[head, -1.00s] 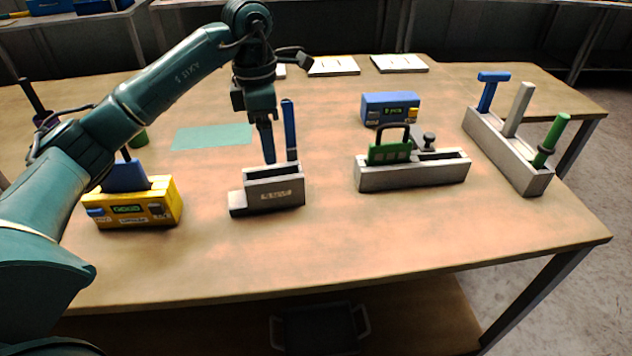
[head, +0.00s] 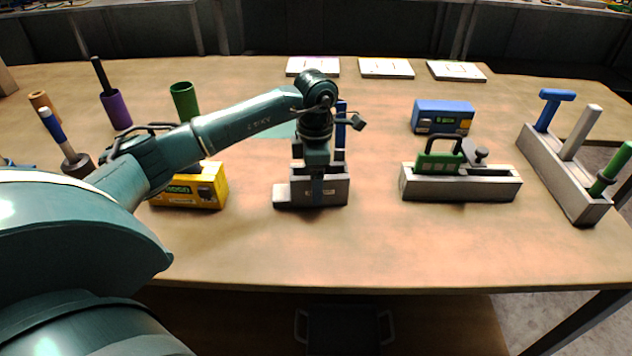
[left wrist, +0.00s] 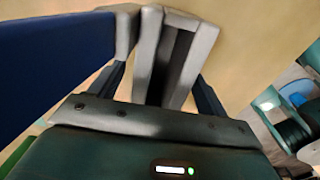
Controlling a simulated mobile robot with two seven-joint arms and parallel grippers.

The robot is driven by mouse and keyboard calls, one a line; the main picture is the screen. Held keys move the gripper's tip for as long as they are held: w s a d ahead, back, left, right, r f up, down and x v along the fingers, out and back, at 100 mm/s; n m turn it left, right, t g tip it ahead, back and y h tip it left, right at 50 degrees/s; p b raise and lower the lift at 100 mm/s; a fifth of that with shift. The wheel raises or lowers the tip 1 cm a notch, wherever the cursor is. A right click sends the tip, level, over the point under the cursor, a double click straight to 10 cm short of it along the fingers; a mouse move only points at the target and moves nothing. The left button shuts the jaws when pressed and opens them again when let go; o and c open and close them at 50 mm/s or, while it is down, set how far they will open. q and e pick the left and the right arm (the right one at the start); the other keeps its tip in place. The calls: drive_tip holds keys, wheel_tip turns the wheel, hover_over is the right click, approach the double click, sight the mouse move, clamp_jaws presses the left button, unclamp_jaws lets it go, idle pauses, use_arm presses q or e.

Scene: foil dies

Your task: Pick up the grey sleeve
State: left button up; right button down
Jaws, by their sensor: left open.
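The grey sleeve appears to be the slotted grey block (head: 335,191) with a low step on its left side, standing at mid-table in the head view. My left gripper (head: 316,186) points down at it, and its finger overlaps the block's front. In the left wrist view the slotted grey piece (left wrist: 178,50) lies between the two spread dark fingers (left wrist: 158,90). The gripper is open; I cannot tell whether either finger touches the block. A blue upright bar (head: 341,125) stands just behind the block and fills the wrist view's left side. My right gripper is not in view.
A yellow box (head: 208,188) stands left, partly behind my arm. A long grey holder (head: 460,189) with a green piece, a blue box (head: 442,117) and a grey rack (head: 560,175) with upright tools stand right. The table front is clear.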

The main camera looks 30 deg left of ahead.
use_arm(q)
drive_tip(key=shift+f, duration=0.45)
drive_tip(key=c, duration=1.2)
